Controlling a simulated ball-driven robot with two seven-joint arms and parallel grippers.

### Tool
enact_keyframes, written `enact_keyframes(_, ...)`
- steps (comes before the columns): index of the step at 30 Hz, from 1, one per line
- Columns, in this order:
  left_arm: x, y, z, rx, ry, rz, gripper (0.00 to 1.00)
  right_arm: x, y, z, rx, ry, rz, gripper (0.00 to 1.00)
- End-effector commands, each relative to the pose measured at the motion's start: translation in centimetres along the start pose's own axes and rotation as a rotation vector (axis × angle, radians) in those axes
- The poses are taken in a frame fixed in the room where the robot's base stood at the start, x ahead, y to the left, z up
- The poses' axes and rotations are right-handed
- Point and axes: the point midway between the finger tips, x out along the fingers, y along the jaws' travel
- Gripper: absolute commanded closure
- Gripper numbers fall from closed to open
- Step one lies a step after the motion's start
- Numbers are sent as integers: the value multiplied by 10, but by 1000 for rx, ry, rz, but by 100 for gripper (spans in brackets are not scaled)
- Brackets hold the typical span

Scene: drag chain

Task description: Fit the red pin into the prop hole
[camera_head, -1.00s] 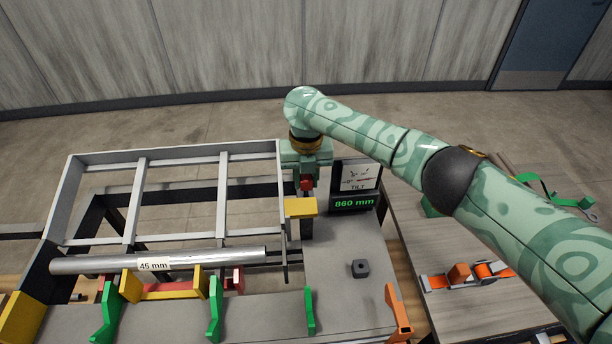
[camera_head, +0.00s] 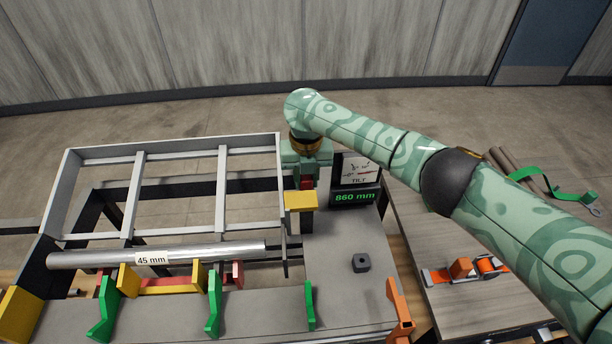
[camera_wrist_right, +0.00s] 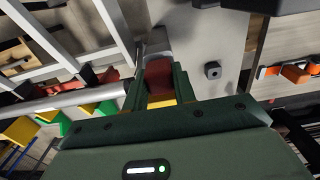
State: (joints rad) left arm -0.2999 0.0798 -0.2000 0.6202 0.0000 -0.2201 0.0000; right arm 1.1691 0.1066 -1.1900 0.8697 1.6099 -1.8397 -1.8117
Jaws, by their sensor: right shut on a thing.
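My right gripper (camera_head: 306,182) is shut on the red pin (camera_head: 307,184) at the right end of the grey frame. Only a short red part of the pin shows between the green fingers, also in the right wrist view (camera_wrist_right: 158,76). A yellow block (camera_head: 300,201) sits just below the pin in the head view; contact cannot be told. The prop hole is not visible; the gripper and yellow block cover that area. My left gripper is not in view.
The ladder-like grey frame (camera_head: 222,185) fills the left. A silver tube (camera_head: 210,253) marked 45 mm lies before it, near green brackets (camera_head: 213,300). The tilt display (camera_head: 355,197) reads 860 mm, close right of the gripper. A small dark block (camera_head: 361,262) sits on the bench.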

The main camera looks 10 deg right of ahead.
Motion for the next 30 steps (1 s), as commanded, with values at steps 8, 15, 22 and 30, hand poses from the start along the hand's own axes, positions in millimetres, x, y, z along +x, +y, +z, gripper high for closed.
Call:
enact_keyframes(8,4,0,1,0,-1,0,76,7,0,0,0,0,0,68)
enact_keyframes(15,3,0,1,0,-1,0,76,6,0,0,0,0,0,48)
enact_keyframes(22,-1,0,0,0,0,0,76,-5,0,0,-1,-1,1,48)
enact_keyframes(30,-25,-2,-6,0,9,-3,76,-72,0,1,-1,-4,1,48)
